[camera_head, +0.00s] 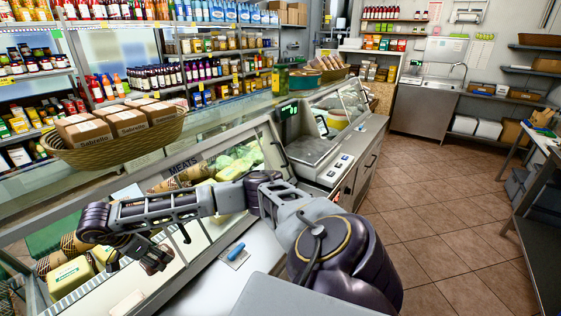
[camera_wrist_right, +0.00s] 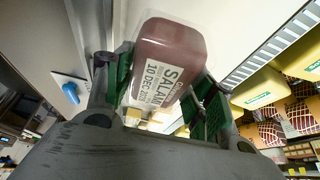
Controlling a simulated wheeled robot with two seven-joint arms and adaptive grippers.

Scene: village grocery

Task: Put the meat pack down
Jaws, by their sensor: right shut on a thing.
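The meat pack (camera_wrist_right: 172,52) is a reddish-brown pack with a clear rim and a white salami label. It shows in the right wrist view between the green-padded fingers of my right gripper (camera_wrist_right: 158,92), which is shut on it. My left gripper is not in view.
A blue-handled tool on a small white plate (camera_head: 235,252) lies on the counter; it also shows in the wrist view (camera_wrist_right: 70,92). The glass case holds wrapped yellow packs (camera_head: 70,276). A basket of boxes (camera_head: 118,145) stands on top. A scale (camera_head: 308,148) stands farther along.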

